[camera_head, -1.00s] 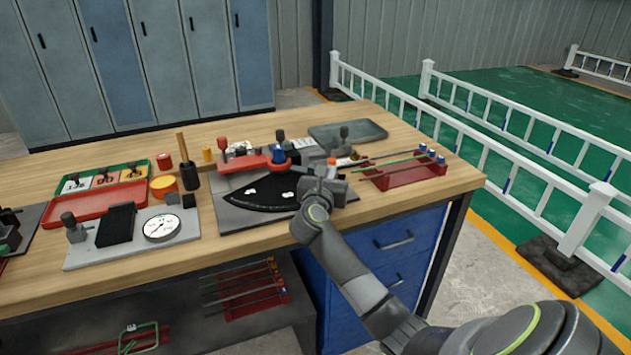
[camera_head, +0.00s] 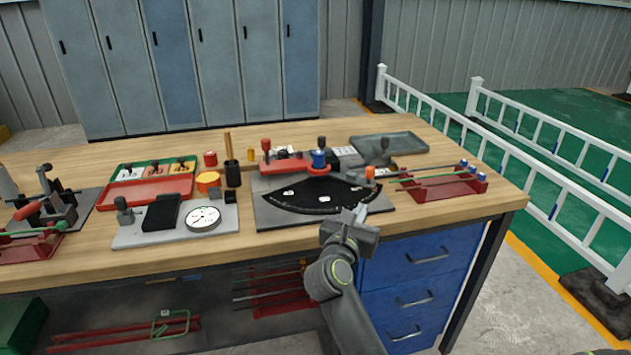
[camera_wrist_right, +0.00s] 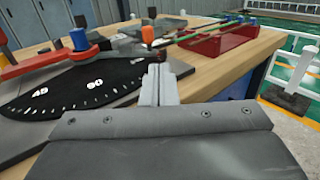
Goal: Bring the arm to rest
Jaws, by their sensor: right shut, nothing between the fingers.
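My right gripper (camera_head: 357,214) is shut and empty. In the head view it stands at the front edge of the wooden workbench (camera_head: 290,244), in front of the right part of the black angle scale (camera_head: 318,198). In the right wrist view the shut fingers (camera_wrist_right: 158,85) point toward the bench top, with the black angle scale (camera_wrist_right: 75,90) to their left. My right arm (camera_head: 340,285) comes up from the bottom of the head view. My left gripper is not in view.
A red rack with rods (camera_head: 445,187) lies at the bench's right, near an empty grey tray (camera_head: 390,143). A dial gauge (camera_head: 203,218) and a red tray (camera_head: 145,192) stand left. Blue drawers (camera_head: 420,265) are below. A white fence (camera_head: 530,170) stands right.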

